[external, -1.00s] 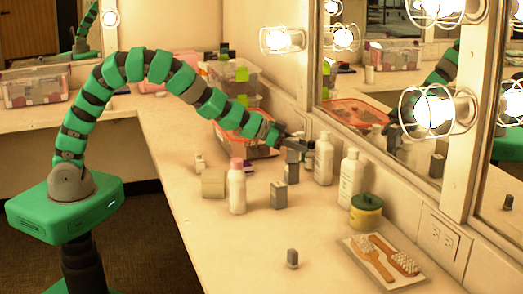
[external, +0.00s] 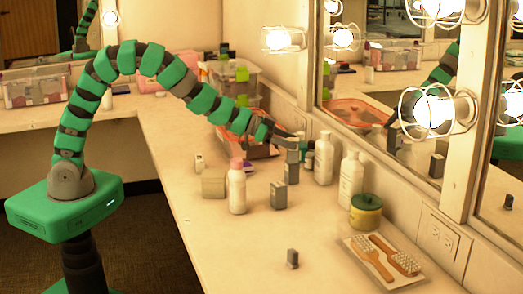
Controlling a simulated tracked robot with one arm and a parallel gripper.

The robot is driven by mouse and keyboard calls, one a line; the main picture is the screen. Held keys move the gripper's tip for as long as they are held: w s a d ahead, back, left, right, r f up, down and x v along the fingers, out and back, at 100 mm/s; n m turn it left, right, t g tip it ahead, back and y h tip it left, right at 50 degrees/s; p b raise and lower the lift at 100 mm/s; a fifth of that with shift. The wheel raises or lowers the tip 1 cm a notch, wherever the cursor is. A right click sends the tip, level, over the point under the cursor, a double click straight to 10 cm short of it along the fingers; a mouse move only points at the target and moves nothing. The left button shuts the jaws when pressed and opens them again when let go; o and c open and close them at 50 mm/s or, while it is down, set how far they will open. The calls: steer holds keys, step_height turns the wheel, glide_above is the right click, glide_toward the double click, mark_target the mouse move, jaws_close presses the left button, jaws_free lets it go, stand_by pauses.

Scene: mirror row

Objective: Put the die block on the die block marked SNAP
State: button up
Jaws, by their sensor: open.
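Several small grey die blocks stand on the counter; no marking on them is legible at this size. One grey block (external: 291,173) stands upright towards the back, and a lighter grey block (external: 293,155) appears to sit on top of it. Another grey block (external: 279,196) stands in front and a little left, apart from these. A smaller one (external: 292,258) stands alone near the front. My gripper (external: 291,138) is open just above the lighter upper block. Whether its fingers still touch that block cannot be told.
A white bottle with a pink cap (external: 237,190) stands left of the blocks. White bottles (external: 324,162) and (external: 350,180), then a green-lidded jar (external: 366,211), line the mirror side. Brushes lie on a tray (external: 352,247) at front right. The front left counter is clear.

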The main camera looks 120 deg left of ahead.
steer(key=p+v, duration=0.1)
steer(key=v, duration=0.7)
steer(key=shift+s, duration=0.2)
steer(key=shift+d+r, duration=0.1)
steer(key=w+d+r+m+t, duration=0.1)
steer(key=d+r, duration=0.7)
steer(key=r, duration=0.5)
steer(key=w+d+r+m+t, duration=0.1)
steer(key=d+r, duration=0.6)
steer(key=r, duration=0.6)
steer(key=s+d+r+m+h, duration=0.1)
steer(key=s+d+r+h, duration=0.1)
steer(key=s+d+r, duration=0.4)
steer(key=s+d+r+m+t+h, duration=0.1)
steer(key=s+d+r+h, duration=0.2)
steer(key=s+d+r, duration=0.4)
steer(key=d+r, duration=0.5)
steer(key=r, duration=0.1)
steer(key=shift+s+d, duration=0.25)
steer(key=shift+d, duration=0.05)
